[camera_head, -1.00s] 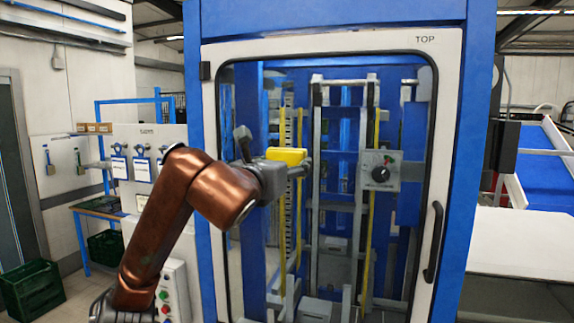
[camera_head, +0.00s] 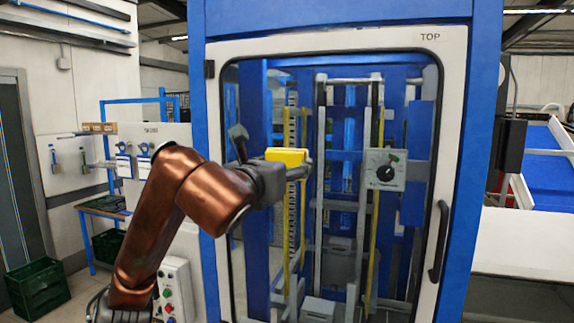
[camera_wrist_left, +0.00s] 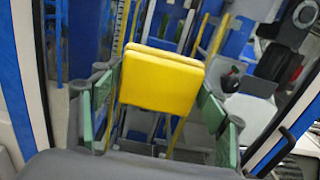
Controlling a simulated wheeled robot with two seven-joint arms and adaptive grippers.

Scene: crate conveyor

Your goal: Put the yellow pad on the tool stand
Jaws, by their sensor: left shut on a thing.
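The yellow pad (camera_head: 287,156) is held up in front of the blue cabinet's glazed door. My left gripper (camera_head: 290,169) is shut on it. In the left wrist view the yellow pad (camera_wrist_left: 160,80) sits between the green-lined fingers, which press on its left and right sides. A blue-framed stand (camera_head: 104,212) with a wooden top is at the left, behind my arm and partly hidden; I cannot tell if it is the tool stand. My right gripper is not in view.
The blue cabinet (camera_head: 222,28) with its white-framed door (camera_head: 431,58) stands close ahead. A button box (camera_head: 173,290) is at its lower left. A green crate (camera_head: 38,288) lies on the floor at far left. A blue conveyor (camera_head: 546,180) is at right.

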